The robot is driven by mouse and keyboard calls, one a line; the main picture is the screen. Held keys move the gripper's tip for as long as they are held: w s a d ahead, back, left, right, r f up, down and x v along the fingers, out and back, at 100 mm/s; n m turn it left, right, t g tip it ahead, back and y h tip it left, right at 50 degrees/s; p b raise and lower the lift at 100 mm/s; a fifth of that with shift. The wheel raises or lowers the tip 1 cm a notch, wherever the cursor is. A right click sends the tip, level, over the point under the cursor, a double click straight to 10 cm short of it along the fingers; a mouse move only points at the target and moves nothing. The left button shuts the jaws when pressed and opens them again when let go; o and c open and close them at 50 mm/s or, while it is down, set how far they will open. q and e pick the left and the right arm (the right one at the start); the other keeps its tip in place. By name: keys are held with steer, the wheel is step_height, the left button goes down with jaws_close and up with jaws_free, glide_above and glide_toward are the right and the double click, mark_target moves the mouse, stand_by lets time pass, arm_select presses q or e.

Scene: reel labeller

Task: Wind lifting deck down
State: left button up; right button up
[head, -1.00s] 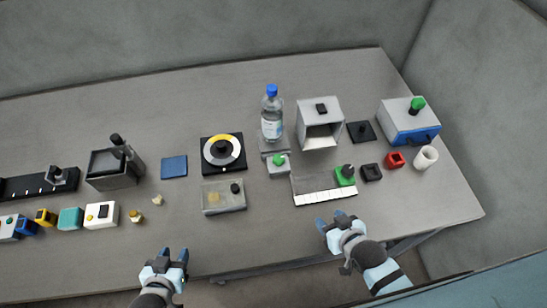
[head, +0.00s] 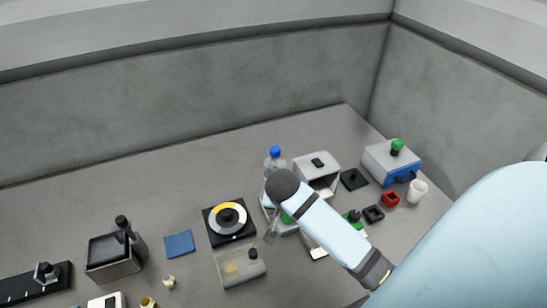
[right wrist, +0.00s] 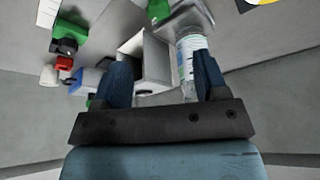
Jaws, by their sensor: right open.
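The lifting deck (head: 265,201) is at the middle of the table, largely hidden by my right arm in the head view. Part of its green knob (head: 286,217) shows beside the arm. In the right wrist view the green knob (right wrist: 158,10) is at the top, beyond the fingertips. A water bottle (head: 275,156) stands on the deck, and it also shows in the right wrist view (right wrist: 190,50). My right gripper (right wrist: 160,62) is open, with nothing held between its fingers. My left gripper is not in view.
A grey open-fronted box (head: 317,166) stands right of the bottle. A dial with a yellow ring (head: 228,217) and a clear box (head: 240,268) lie to the left. A blue-grey box with a green knob (head: 391,163) stands at the right end.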

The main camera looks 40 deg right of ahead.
mark_target(287, 217)
steer(key=p+x, duration=0.1)
steer(key=x, duration=1.2)
steer(key=shift+s+d+f, duration=0.1)
steer(key=shift+f, duration=0.15)
steer(key=c, duration=0.9)
